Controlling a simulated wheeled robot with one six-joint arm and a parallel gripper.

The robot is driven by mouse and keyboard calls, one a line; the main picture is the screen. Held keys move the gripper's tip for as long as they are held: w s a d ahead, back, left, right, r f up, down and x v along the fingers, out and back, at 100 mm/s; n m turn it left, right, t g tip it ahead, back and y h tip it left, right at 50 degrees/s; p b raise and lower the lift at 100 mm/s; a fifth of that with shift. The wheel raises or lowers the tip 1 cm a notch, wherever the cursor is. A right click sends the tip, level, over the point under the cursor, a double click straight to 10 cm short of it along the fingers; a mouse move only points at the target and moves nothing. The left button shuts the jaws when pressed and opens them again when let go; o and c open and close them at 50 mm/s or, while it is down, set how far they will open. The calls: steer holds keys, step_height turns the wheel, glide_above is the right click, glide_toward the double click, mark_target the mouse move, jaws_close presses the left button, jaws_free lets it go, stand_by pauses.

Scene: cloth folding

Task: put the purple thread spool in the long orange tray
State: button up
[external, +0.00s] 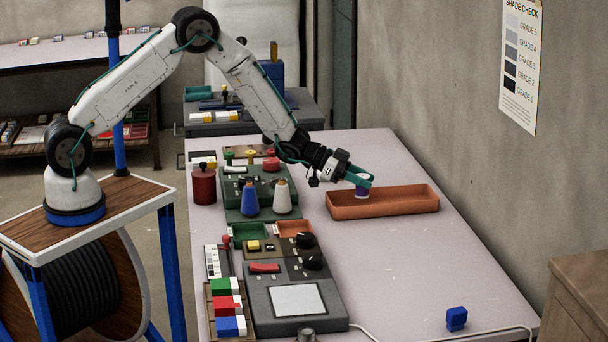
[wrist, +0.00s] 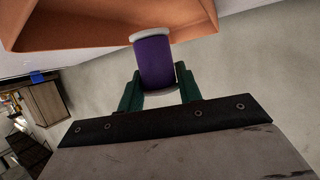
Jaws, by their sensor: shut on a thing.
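The purple thread spool (wrist: 155,62) is between the green fingers of my gripper (wrist: 160,92) in the wrist view, with a pale flange at its end. My gripper is shut on it. In the external view the spool (external: 362,191) shows below my gripper (external: 360,182), at the left part of the long orange tray (external: 390,211). In the wrist view the tray (wrist: 110,25) lies just beyond the spool. I cannot tell whether the spool touches the tray floor.
A dark red canister (external: 204,185) stands at the table's left edge. A blue block (external: 457,318) lies at the front right. The table (external: 430,265) is clear in front of the tray.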

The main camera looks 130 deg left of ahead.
mark_target(360, 194)
steer(key=shift+f, duration=1.7)
steer(key=shift+f, duration=0.15)
steer(key=o, duration=0.9)
steer(key=shift+o, duration=0.2)
steer(key=shift+s+d+r, duration=0.1)
steer(key=shift+s+r, duration=0.15)
steer(key=shift+r, duration=0.05)
steer(key=v, duration=0.2)
steer(key=shift+s+d+r, duration=0.15)
steer(key=shift+s+r, duration=0.15)
steer(key=shift+r, duration=0.05)
step_height(360, 194, up, 6)
steer(key=shift+r, duration=0.25)
